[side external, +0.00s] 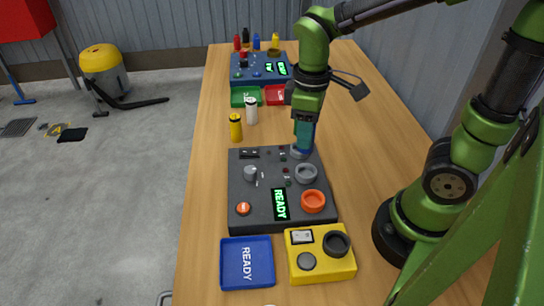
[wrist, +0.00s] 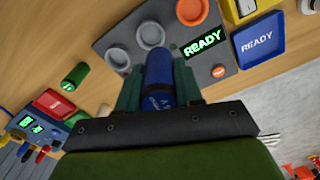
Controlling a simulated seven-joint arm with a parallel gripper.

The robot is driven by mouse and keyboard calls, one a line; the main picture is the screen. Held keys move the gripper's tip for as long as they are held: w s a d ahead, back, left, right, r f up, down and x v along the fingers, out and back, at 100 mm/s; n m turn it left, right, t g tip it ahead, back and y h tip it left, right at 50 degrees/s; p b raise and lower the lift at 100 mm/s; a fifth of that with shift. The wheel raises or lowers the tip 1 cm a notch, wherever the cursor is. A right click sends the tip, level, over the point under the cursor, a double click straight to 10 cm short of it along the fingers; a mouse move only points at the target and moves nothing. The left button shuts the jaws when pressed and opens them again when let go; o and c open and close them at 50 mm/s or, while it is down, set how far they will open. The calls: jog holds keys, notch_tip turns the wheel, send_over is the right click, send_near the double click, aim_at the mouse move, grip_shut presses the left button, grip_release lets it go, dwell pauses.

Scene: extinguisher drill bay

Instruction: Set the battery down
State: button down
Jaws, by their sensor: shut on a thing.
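My gripper (side external: 302,148) points down over the far edge of the dark grey control panel (side external: 265,190), close to the panel's farthest grey ring (side external: 298,153). In the wrist view my gripper (wrist: 158,85) is shut on the blue battery (wrist: 159,82), a cylinder with white lettering, held between the two green fingers. In the side view the fingers mostly hide the battery. I cannot tell whether its lower end touches the panel or ring. The panel also has another grey ring (side external: 306,174), an orange ring (side external: 313,201) and a lit READY display (side external: 279,205).
A blue READY tray (side external: 232,279) and a yellow box (side external: 322,268) stand at the near end. A yellow cylinder (side external: 235,128) and white cylinder (side external: 251,112) stand beyond the panel.

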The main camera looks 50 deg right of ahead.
jog(key=s+a+f+n, duration=0.2)
jog(key=a+n, duration=0.6)
jog(key=a, duration=0.3)
jog(key=s+a+f+n, duration=0.1)
jog(key=a+n, duration=0.6)
jog(key=a, duration=0.5)
jog(key=shift+n, duration=0.3)
jog(key=f, duration=1)
jog(key=shift+d, duration=0.25)
jog(key=shift+f, duration=0.2)
jog(key=c, duration=0.7)
grip_release()
jog(key=shift+c, duration=0.2)
jog(key=shift+r, duration=0.1)
